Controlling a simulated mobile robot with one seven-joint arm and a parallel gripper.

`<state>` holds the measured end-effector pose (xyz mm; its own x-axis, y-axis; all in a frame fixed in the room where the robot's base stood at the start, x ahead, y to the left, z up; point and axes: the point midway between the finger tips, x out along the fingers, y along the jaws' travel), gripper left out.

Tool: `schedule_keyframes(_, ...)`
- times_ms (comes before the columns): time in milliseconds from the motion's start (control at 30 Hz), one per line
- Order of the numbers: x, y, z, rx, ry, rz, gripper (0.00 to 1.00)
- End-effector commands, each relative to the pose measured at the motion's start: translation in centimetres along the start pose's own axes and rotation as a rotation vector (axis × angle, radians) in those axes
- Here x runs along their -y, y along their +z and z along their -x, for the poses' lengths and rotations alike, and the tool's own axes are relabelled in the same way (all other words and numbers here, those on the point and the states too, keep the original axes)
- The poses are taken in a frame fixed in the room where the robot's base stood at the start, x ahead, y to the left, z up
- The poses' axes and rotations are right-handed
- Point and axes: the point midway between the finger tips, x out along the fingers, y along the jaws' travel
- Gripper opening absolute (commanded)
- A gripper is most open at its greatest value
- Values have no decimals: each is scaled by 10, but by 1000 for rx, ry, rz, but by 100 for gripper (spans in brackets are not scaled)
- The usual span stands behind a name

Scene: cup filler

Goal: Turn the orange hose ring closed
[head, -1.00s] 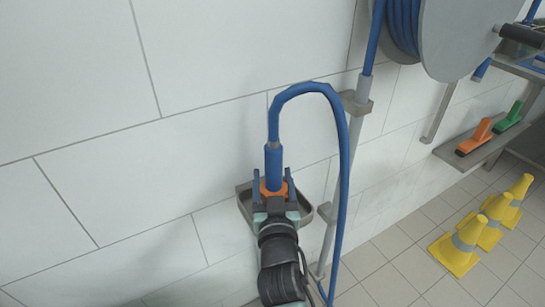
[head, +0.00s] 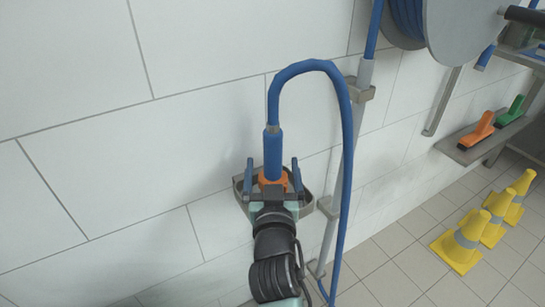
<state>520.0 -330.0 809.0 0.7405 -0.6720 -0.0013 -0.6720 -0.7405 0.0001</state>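The orange hose ring (head: 263,183) sits at the lower end of the blue hose grip (head: 272,152), in front of a grey wall holder (head: 308,197). My gripper (head: 272,171) reaches it from below, with one dark blue finger on each side of the ring. The fingers stand apart; small gaps seem to show between them and the blue grip. Contact with the ring cannot be told from here. The lower part of the ring is hidden by my gripper and wrist. The blue hose (head: 343,130) loops up from the grip and down to the right.
A hose reel (head: 450,30) hangs on the white tiled wall at upper right. A vertical pipe with brackets (head: 358,92) runs right of the holder. A shelf (head: 476,148) holds orange and green brushes. Yellow cones (head: 462,245) stand on the tiled floor at right.

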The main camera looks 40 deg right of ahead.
Motion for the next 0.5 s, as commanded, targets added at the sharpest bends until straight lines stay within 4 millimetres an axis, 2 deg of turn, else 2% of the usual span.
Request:
schedule_keyframes(267, 0, 0, 6, 0, 0, 0, 98)
schedule_keyframes(367, 0, 0, 18, 1, -1, 2, 98)
schedule_keyframes(500, 1, 1, 44, 2, -2, 2, 98)
